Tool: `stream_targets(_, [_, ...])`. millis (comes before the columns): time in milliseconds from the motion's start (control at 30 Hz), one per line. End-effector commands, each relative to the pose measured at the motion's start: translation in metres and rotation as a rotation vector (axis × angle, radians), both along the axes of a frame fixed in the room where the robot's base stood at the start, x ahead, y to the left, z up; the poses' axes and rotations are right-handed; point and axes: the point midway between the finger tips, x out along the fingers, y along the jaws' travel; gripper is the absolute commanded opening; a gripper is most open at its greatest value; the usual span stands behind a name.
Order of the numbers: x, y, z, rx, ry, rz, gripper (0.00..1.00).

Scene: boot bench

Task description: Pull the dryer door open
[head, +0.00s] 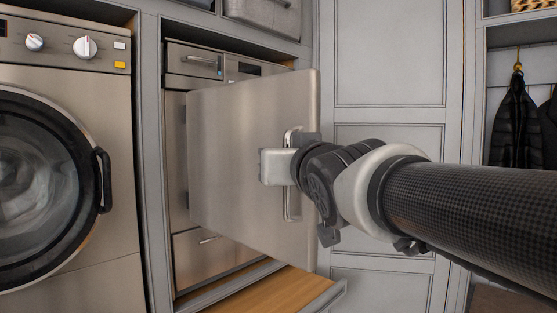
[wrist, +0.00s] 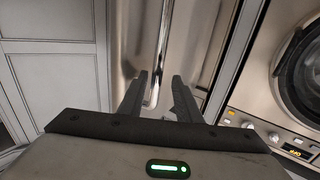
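The dryer door (head: 235,150) is a flat, brushed-steel rectangular panel in the middle of the head view. It stands swung partway out, its right edge nearer to me than its left. Its upright bar handle (head: 290,207) is near the right edge; it also shows in the wrist view (wrist: 165,40). My gripper (head: 277,167) is at the middle of the handle. In the wrist view, the two dark fingers of my gripper (wrist: 160,80) stand apart, with the bar between them and gaps visible on both sides. The fingertips are hidden in the head view.
A washer with a round glass door (head: 50,185) stands at left. Below the dryer door is a wooden shelf or drawer (head: 270,292) that sticks out. Grey cabinet panels (head: 390,60) are behind my arm. Dark jackets (head: 517,120) hang at right.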

Motion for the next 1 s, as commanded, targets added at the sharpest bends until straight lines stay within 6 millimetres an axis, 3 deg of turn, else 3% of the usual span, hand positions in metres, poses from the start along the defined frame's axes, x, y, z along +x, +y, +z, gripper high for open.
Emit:
stream_targets(167, [-0.030, -0.006, 0.002, 0.001, -0.003, 0.002, 0.31])
stream_targets(600, [-0.132, -0.030, 0.003, 0.002, -0.007, 0.002, 0.31])
stream_targets(800, [-0.158, -0.036, 0.002, 0.002, -0.005, 0.002, 0.31])
stream_targets(1000, [-0.165, -0.038, 0.000, 0.001, -0.003, 0.001, 0.31])
